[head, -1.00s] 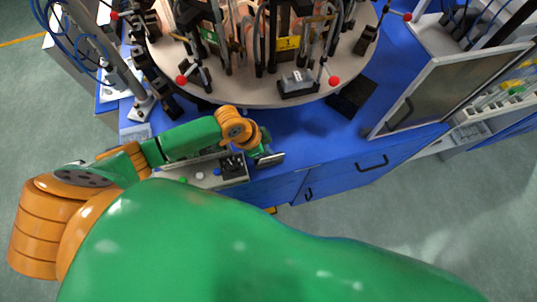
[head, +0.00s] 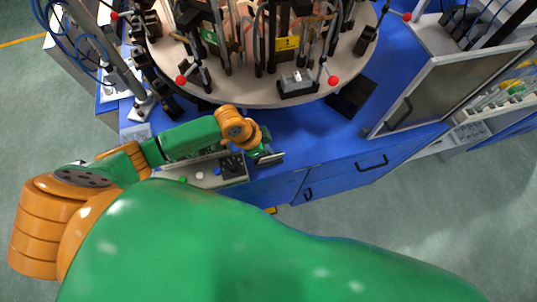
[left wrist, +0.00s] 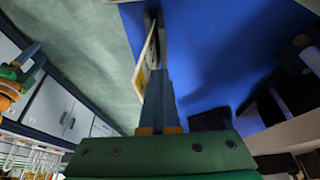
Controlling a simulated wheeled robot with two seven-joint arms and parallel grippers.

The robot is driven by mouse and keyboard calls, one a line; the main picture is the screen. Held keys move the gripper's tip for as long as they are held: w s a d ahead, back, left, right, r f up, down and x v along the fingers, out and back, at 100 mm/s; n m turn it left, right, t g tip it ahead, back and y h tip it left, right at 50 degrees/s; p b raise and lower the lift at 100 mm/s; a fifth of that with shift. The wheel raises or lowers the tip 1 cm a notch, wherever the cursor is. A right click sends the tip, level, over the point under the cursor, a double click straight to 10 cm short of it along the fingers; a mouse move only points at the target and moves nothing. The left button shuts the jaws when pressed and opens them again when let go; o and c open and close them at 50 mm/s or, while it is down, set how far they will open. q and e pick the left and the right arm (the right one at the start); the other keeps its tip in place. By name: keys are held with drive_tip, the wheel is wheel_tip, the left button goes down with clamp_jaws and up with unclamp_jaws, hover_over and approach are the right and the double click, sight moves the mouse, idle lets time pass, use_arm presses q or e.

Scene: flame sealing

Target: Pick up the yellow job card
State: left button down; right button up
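My left gripper (head: 264,154) is over the front edge of the blue bench, with a thin pale plate-like piece at its tip. In the left wrist view the dark fingers (left wrist: 159,98) are together. A thin pale card with a yellow patch (left wrist: 146,65), which I take to be the job card, is seen nearly edge-on at the fingertips, and the fingers appear shut on it. Its face is mostly turned away. A yellow label with dark marks (head: 287,43) also stands on the round turntable. My right gripper is not in view.
The round turntable (head: 230,91) with rods and red knobs fills the back of the blue bench (head: 310,137). A tray with small parts (head: 205,177) is left of my gripper. A framed panel (head: 435,88) stands at right. The bench front right of my gripper is clear.

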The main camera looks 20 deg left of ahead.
use_arm(q)
drive_tip(key=c, duration=1)
unclamp_jaws()
drive_tip(key=shift+f, duration=0.1)
drive_tip(key=shift+o, duration=0.2)
drive_tip(key=shift+a, duration=0.15)
